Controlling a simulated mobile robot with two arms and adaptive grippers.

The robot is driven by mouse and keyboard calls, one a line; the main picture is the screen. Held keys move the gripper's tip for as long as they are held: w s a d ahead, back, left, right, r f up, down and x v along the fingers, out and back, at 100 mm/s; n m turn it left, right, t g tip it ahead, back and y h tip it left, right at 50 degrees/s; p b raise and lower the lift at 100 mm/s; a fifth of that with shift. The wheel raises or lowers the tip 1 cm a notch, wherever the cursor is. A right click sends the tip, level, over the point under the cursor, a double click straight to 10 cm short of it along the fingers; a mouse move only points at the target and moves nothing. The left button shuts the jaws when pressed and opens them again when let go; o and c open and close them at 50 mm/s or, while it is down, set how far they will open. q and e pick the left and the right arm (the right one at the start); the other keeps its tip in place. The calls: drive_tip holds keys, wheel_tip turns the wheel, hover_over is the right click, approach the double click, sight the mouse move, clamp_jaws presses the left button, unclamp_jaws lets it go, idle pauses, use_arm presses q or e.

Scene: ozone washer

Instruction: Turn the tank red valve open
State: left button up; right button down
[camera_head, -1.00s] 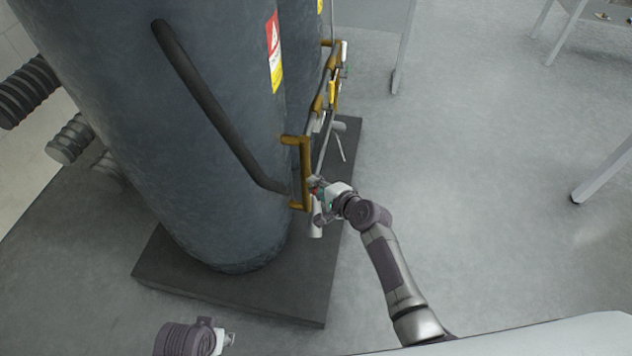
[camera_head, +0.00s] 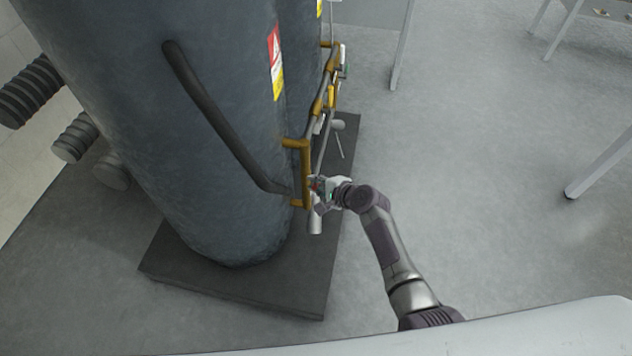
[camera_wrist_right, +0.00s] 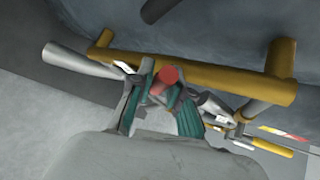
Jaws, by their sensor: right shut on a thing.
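The tank (camera_head: 215,130) is a large dark grey-blue cylinder on a dark slab. The red valve (camera_head: 316,187) is a small red spot beside the brass-coloured pipe low on the tank's right side. In the right wrist view the red valve (camera_wrist_right: 166,76) shows as a round red end between the fingers, in front of the brass pipe (camera_wrist_right: 190,75). My right gripper (camera_head: 322,188) is at the valve and shut on it; its fingers also show in the right wrist view (camera_wrist_right: 160,100). They partly hide the valve's body. My left gripper is not in view now.
A grey cylindrical pipe end (camera_head: 315,222) hangs just below my right gripper. More brass pipes and fittings (camera_head: 328,95) run along the tanks behind it. The dark slab (camera_head: 290,285) juts out under the tank. Open floor (camera_head: 480,170) lies to the right, with table legs (camera_head: 403,45) beyond.

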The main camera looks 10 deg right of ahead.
idle(0.4)
drive_tip(key=c, duration=1.1)
unclamp_jaws()
drive_tip(key=v, duration=1.2)
drive_tip(key=shift+r, duration=0.1)
